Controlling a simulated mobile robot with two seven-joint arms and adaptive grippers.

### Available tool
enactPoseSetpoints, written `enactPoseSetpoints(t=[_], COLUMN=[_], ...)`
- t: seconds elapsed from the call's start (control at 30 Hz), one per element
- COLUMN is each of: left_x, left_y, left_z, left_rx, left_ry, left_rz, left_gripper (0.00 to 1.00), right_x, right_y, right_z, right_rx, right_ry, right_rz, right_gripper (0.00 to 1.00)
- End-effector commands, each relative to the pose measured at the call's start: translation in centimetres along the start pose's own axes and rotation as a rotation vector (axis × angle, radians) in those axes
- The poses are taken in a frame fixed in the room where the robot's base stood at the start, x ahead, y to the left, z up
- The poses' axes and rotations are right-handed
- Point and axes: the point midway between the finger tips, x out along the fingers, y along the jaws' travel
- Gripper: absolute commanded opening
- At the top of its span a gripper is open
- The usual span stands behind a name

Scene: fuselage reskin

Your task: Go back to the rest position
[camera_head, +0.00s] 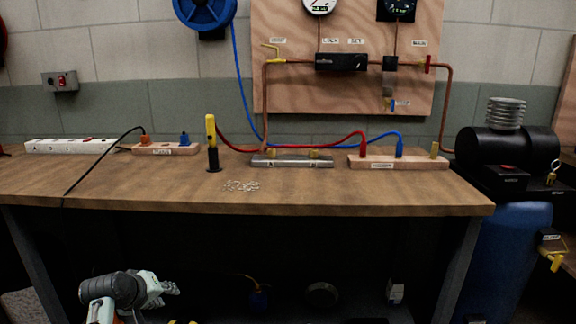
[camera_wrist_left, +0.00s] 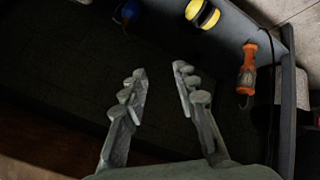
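My left gripper (camera_head: 168,289) shows at the lower left of the head view, in front of the workbench and below its top. In the left wrist view my left gripper (camera_wrist_left: 160,75) has its two fingers spread apart with nothing between them. My right gripper is in neither view. The workbench (camera_head: 330,195) spans the head view, apart from the gripper.
A yellow-black tool (camera_head: 212,140) stands upright on the bench beside small loose pieces (camera_head: 242,186). Wooden blocks with hose fittings (camera_head: 398,162) sit at the back. A blue tank (camera_head: 510,255) stands right. An orange-handled tool (camera_wrist_left: 247,70) lies on the lower shelf.

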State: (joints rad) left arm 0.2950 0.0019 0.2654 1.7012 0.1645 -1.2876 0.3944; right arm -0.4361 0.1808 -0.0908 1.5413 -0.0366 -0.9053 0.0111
Motion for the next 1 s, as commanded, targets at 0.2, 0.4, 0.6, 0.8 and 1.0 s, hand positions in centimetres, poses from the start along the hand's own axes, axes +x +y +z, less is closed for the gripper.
enactPoseSetpoints(t=[0.2, 0.4, 0.6, 0.8, 1.0], left_x=[4.3, 4.4, 2.0, 0.3, 0.1], left_y=[-10.8, -19.9, -27.0, -29.9, -30.2], left_z=[13.4, 25.8, 35.8, 40.2, 40.7], left_rx=[0.287, 0.551, 0.766, 0.863, 0.873], left_ry=[-0.138, -0.287, -0.424, -0.49, -0.496], left_rz=[-0.178, -0.268, -0.296, -0.293, -0.292], left_gripper=[0.29, 0.29, 0.29, 0.29, 0.29], right_x=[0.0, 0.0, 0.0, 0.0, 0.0], right_y=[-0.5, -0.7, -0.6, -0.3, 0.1], right_z=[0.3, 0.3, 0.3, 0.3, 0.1], right_rx=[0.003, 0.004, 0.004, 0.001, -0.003], right_ry=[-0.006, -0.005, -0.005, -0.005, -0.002], right_rz=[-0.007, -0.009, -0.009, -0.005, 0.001], right_gripper=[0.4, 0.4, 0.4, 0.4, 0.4])
